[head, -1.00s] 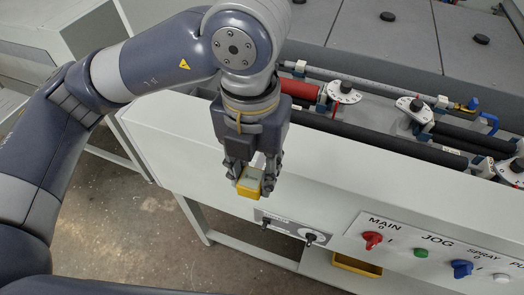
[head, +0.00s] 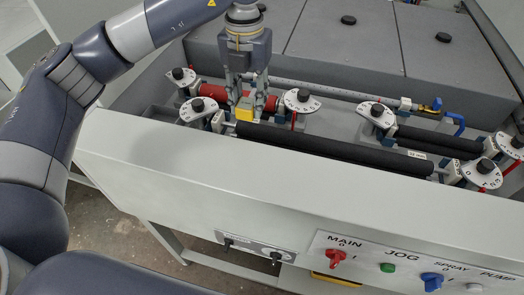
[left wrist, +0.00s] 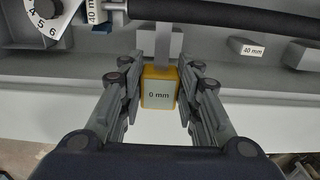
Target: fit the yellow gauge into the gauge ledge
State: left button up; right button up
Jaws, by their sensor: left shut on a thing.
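In the left wrist view the left gripper (left wrist: 159,88) points at a grey upright piece (left wrist: 160,45) just beyond the gauge. I cannot tell whether the two touch, or which part is the gauge ledge. My right gripper is not in view.
Black rollers (head: 330,148) and white numbered dials with black knobs (head: 302,101) lie close around the gripper. The broad white front cover (head: 180,160) is clear. Switches (head: 336,260) are on the front panel.

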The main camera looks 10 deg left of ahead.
pick_arm(q)
notch_tip(320, 180, down, 11)
jog(key=shift+a+f+p, duration=0.1)
jog(key=shift+p, duration=1)
notch_tip(320, 180, down, 5)
jog(key=shift+r+p, duration=0.2)
jog(key=shift+p, duration=0.3)
jog(key=shift+f, duration=0.1)
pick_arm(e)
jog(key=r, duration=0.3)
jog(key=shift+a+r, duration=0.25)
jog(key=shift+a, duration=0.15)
pick_arm(q)
jog(key=shift+f+b, duration=0.4)
jog(key=shift+b, duration=0.05)
jog(key=o, duration=1.1)
jog(key=shift+r, duration=0.1)
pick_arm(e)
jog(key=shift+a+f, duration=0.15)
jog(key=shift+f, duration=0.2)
pick_arm(q)
jog(key=shift+s, duration=0.1)
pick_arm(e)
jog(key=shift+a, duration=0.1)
pick_arm(q)
jog(key=shift+r, duration=0.15)
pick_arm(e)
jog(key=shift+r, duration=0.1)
